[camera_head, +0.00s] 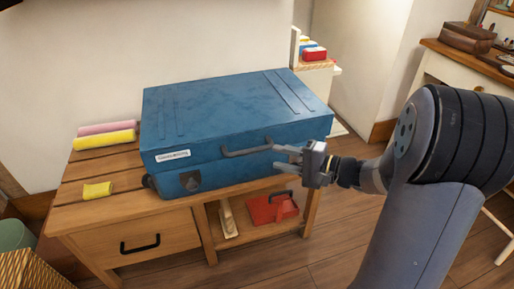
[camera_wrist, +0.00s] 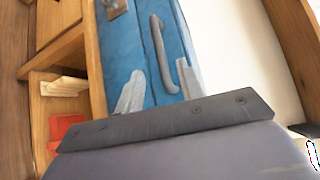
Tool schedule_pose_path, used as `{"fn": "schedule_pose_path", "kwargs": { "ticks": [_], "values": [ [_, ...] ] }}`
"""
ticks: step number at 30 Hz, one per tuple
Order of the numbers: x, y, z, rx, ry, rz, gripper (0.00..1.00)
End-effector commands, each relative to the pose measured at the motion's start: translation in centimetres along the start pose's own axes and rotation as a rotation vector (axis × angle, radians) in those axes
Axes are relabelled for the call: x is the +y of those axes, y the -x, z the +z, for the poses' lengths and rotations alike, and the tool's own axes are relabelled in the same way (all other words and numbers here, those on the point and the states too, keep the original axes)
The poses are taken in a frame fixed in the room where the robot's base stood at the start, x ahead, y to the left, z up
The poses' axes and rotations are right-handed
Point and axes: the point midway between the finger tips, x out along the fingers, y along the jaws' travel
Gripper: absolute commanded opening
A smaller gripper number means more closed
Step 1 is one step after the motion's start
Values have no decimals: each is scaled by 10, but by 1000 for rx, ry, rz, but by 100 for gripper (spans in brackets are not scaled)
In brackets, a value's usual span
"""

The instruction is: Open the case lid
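The blue case (camera_head: 220,110) lies flat on the wooden bench, with its lid down. A grey handle (camera_head: 246,150) runs along its front side, and a dark latch (camera_head: 190,180) shows to the left. My gripper (camera_head: 284,158) is at the front right of the case, near the handle's right end. In the wrist view my gripper (camera_wrist: 160,88) has its two fingers spread apart with nothing held. The handle (camera_wrist: 160,50) there lies ahead, in line with the gap between the fingers, against the blue case (camera_wrist: 125,50). I cannot tell whether the fingers touch the case.
The wooden bench (camera_head: 125,225) has a drawer and an open shelf holding a red object (camera_head: 272,208). Yellow (camera_head: 105,139) and pink (camera_head: 108,128) rolls and a small yellow cloth (camera_head: 97,190) lie left of the case. A wall stands behind.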

Motion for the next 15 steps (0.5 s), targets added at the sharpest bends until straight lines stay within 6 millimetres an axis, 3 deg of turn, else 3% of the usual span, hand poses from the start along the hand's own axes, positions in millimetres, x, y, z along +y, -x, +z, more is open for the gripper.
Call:
{"fn": "schedule_pose_path", "kwargs": {
  "ticks": [15],
  "values": [
    [2,-85,1,-3,1,3,36]
  ]
}}
